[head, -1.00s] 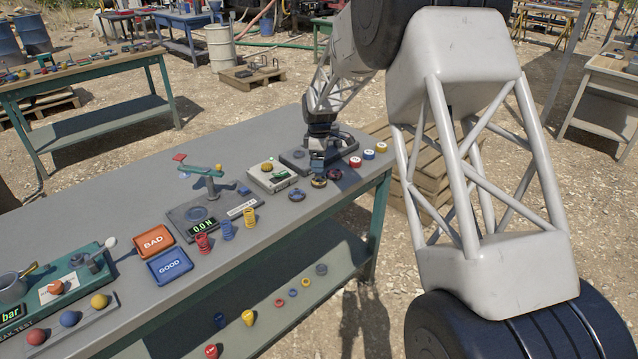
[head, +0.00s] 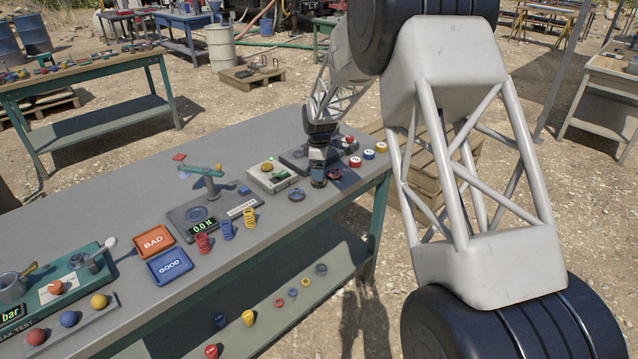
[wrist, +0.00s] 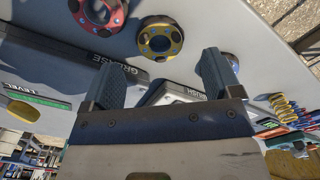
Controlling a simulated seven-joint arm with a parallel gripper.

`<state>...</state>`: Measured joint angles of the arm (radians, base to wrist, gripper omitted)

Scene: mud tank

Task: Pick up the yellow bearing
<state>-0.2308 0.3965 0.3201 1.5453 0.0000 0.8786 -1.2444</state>
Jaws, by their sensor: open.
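The yellow bearing (wrist: 160,38), a dark ring with a yellow rim, lies flat on the grey table in the wrist view. My gripper (wrist: 163,62) is open and empty, its two fingers apart, with the bearing ahead between the lines of the fingertips. In the head view my gripper (head: 318,180) is low over the table and hides the yellow bearing. The red bearing (wrist: 98,12) lies to the left in the wrist view. The blue bearing (wrist: 232,62) is partly hidden behind the right finger. It also shows in the head view (head: 296,195).
A dark tray marked GREASE (wrist: 75,62) and a tray marked BRUSH (wrist: 172,92) lie close to the fingers. Several coloured caps (head: 368,154) stand at the table's right end. Springs (head: 227,230) stand further left. The table's front edge is close to the bearings.

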